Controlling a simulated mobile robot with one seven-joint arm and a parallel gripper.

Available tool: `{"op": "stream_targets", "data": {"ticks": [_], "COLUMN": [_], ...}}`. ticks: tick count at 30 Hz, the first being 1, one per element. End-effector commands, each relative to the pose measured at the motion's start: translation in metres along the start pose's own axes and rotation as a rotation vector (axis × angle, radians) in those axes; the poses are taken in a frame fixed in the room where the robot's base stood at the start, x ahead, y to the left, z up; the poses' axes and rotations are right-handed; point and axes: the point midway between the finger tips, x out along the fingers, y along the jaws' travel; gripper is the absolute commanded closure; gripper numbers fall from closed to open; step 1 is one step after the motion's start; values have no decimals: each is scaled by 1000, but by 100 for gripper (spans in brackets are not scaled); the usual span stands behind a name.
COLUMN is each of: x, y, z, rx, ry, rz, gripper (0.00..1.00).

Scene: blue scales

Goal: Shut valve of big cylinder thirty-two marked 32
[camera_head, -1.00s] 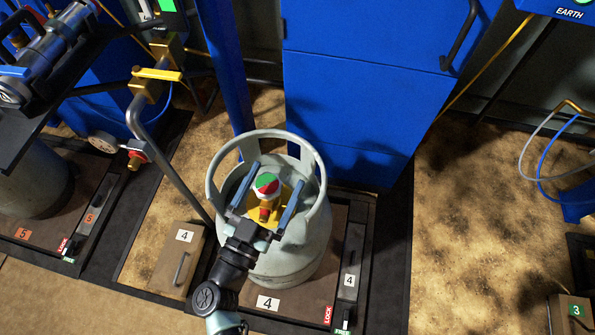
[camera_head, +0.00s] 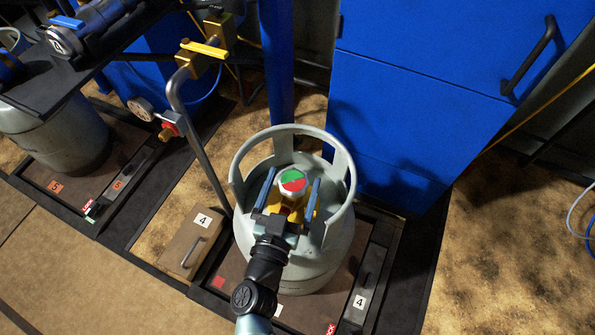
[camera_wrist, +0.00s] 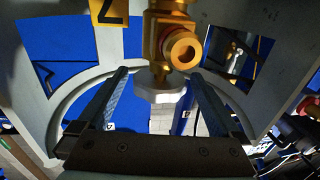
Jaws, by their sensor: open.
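A large grey gas cylinder (camera_head: 325,255) stands on a floor plate beside a label marked 4. In the head view its valve knob (camera_head: 293,182), with a green and red top, sits inside the open collar (camera_head: 343,165). My gripper (camera_head: 293,176) is open, with one blue finger on each side of the knob. In the wrist view the brass valve body (camera_wrist: 172,40) and the pale faceted knob (camera_wrist: 160,100) show between the fingers of my gripper (camera_wrist: 160,74). I cannot tell whether the fingers touch the knob. A yellow tag (camera_wrist: 108,10) shows a cut-off digit; no 32 is readable.
A bent pipe (camera_head: 198,140) with a yellow lever (camera_head: 203,49) stands left of the cylinder. A box marked 4 (camera_head: 193,243) lies on the floor there. A blue cabinet (camera_head: 400,120) is behind right. Another cylinder (camera_head: 60,140) stands at left.

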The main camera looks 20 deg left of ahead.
Motion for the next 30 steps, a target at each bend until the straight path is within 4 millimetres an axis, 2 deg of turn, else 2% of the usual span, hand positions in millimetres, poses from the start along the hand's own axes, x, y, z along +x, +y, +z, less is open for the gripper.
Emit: {"op": "stream_targets", "data": {"ticks": [3,7,18,30], "x": [19,30,34,34], "y": [0,0,0,0], "z": [1,1,0,0], "rx": [1,0,0,0], "ry": [2,0,0,0], "rz": [1,1,1,1], "gripper": [0,0,2,74]}}
